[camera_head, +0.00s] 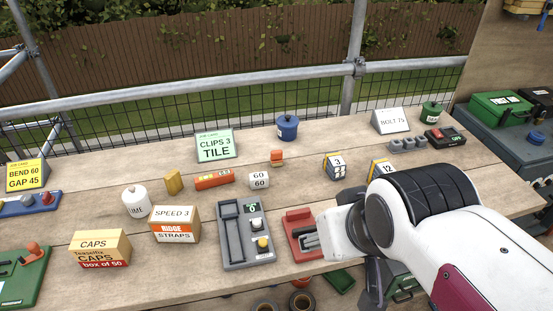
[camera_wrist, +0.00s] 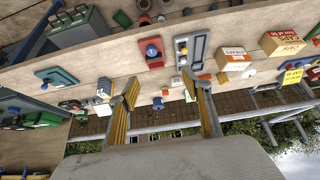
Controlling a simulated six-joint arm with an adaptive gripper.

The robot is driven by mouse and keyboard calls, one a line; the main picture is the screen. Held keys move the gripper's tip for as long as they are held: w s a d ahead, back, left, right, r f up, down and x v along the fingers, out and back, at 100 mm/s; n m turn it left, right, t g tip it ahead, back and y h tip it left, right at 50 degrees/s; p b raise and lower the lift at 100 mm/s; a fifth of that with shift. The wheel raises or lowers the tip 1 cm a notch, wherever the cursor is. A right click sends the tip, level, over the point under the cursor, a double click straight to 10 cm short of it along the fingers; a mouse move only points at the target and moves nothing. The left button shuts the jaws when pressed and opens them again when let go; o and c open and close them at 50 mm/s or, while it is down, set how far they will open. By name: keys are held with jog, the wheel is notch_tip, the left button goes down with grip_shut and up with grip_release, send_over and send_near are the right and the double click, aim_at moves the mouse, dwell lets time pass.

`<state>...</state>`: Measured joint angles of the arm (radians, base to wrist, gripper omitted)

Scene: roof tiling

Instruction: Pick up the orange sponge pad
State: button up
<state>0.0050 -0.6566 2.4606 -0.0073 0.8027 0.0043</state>
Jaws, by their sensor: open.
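A small orange block (camera_head: 277,157), which looks like the orange sponge pad, stands on the wooden bench behind the white 60/60 block. In the head view my wrist is at the right front, and the fingers are mostly hidden there.
A blue pot (camera_head: 287,127) and a green clips card (camera_head: 215,146) stand behind. A grey switch box (camera_head: 245,234) and red tool (camera_head: 303,233) are in front.

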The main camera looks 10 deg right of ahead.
jog(key=w+d+t, duration=0.1)
jog(key=w+t, duration=0.1)
jog(key=w, duration=1.4)
jog(key=t, duration=0.5)
send_over(277, 155)
jog(key=s, duration=0.4)
notch_tip(277, 155, down, 18)
jog(key=shift+w+r, duration=0.2)
jog(key=shift+f, duration=0.1)
jog(key=shift+f, duration=2.8)
jog(key=shift+f, duration=0.1)
